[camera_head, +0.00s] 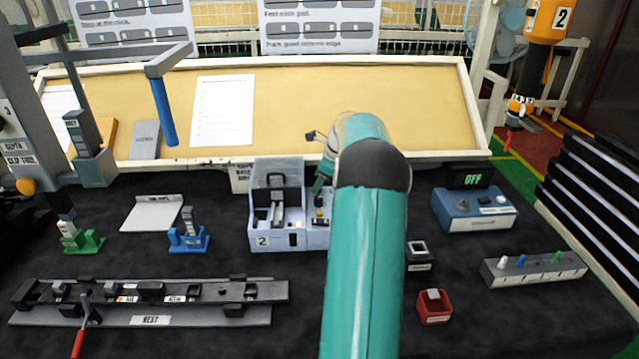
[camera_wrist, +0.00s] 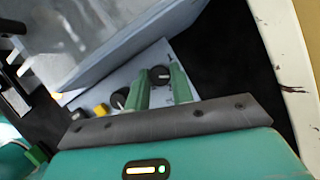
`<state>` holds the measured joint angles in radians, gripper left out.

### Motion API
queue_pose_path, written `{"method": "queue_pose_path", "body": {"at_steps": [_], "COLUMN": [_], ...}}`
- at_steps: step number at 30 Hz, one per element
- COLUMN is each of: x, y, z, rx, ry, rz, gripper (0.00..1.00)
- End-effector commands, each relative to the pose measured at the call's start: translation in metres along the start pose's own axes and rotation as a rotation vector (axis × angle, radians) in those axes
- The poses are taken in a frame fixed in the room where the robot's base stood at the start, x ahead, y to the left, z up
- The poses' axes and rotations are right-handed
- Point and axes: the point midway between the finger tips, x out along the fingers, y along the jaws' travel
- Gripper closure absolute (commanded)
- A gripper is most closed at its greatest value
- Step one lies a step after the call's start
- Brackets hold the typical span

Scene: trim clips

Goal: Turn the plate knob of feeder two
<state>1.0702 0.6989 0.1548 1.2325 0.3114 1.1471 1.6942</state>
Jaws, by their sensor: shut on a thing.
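Feeder two (camera_head: 290,240) is the pale box marked 2 in the middle of the table in the head view. Its knob panel is at its right end, partly behind my arm. In the wrist view, my gripper (camera_wrist: 160,82) has its two green fingers on either side of a black knob (camera_wrist: 160,74) and is shut on it. A second black knob (camera_wrist: 118,98) sits just left of the left finger. A yellow button (camera_wrist: 101,110) and another dark knob (camera_wrist: 78,114) lie farther left. I cannot read the knob labels.
A blue box with an OFF display (camera_head: 474,210) stands to the right. A red cup (camera_head: 434,307) and a grey block with coloured pegs (camera_head: 533,270) are at the front right. The long nest fixture (camera_head: 200,316) lies front left. Feeder two's tall grey body (camera_wrist: 95,40) rises close beside my fingers.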

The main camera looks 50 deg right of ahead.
Motion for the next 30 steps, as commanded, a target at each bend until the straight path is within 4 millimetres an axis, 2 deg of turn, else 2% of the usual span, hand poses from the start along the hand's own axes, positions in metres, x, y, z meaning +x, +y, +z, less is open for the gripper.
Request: {"method": "queue_pose_path", "body": {"at_steps": [11,30], "x": [-0.0005,0.0002], "y": [-0.0010,-0.0045], "z": [0.0024,0.0041], "rx": [-0.104,-0.632], "ry": [-0.001,0.004], "rz": [0.041,0.258], "gripper": [1.00,1.00]}}
